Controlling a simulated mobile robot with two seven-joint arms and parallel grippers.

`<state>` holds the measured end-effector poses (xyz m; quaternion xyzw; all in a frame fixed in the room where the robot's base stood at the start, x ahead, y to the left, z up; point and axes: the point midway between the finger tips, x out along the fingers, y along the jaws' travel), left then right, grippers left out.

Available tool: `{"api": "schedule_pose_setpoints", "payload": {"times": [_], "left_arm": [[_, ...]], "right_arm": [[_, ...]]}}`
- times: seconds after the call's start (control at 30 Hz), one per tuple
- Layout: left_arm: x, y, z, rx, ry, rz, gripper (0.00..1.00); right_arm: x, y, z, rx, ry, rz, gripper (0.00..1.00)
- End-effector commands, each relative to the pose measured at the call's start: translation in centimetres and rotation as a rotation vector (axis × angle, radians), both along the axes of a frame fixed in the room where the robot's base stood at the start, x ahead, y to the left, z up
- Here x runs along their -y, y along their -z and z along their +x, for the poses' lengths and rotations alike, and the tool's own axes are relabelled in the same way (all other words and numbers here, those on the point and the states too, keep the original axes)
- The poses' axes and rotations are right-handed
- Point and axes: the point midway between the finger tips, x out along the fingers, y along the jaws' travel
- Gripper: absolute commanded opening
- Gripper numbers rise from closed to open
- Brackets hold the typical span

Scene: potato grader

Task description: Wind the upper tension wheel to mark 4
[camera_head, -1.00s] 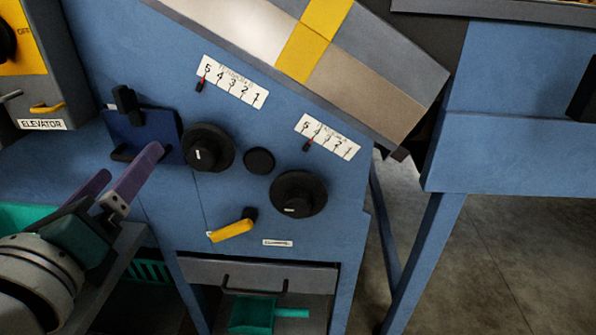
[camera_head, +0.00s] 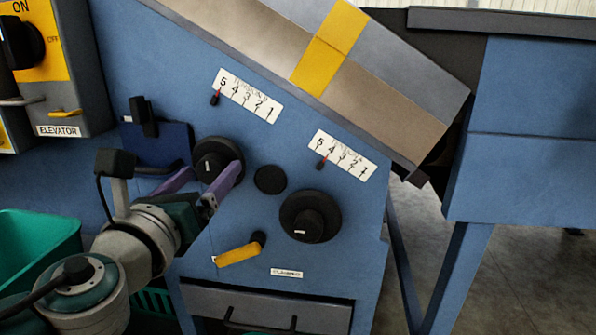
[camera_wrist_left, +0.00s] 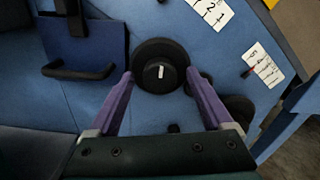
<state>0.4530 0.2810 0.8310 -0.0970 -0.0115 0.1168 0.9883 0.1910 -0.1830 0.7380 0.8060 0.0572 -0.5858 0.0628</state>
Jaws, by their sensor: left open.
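Two black round wheels sit on the blue machine face. The higher one (camera_head: 212,147), at the left, has a hub with a white mark; it also shows in the left wrist view (camera_wrist_left: 160,50). The lower wheel (camera_head: 310,216) is at its right. The scale (camera_head: 254,98) above the higher wheel has its red-tipped pointer (camera_head: 215,98) near 5. My left gripper (camera_head: 213,171) is open, its purple fingertips on either side of the higher wheel in the left wrist view (camera_wrist_left: 159,75). I cannot tell whether they touch it. My right gripper is not in view.
A second scale (camera_head: 346,155) has its pointer (camera_head: 321,165) near 5. A yellow-handled crank (camera_head: 238,254) is below the wheels. A blue plate with a black handle (camera_head: 143,117) is left of the higher wheel. A green bin (camera_head: 40,240) stands at the left.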

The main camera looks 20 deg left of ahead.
Motion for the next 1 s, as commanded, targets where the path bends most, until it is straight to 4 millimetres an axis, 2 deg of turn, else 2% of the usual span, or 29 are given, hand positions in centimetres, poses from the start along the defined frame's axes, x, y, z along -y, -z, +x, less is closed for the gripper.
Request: {"api": "schedule_pose_setpoints", "payload": {"times": [0.27,1.0], "left_arm": [[-0.06,0.00,0.21,-0.001,0.000,-0.001,0.84],[-0.03,-0.01,0.18,0.000,0.000,0.000,0.02]], "right_arm": [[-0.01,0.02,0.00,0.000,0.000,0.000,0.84],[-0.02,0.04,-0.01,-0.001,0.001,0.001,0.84]]}}
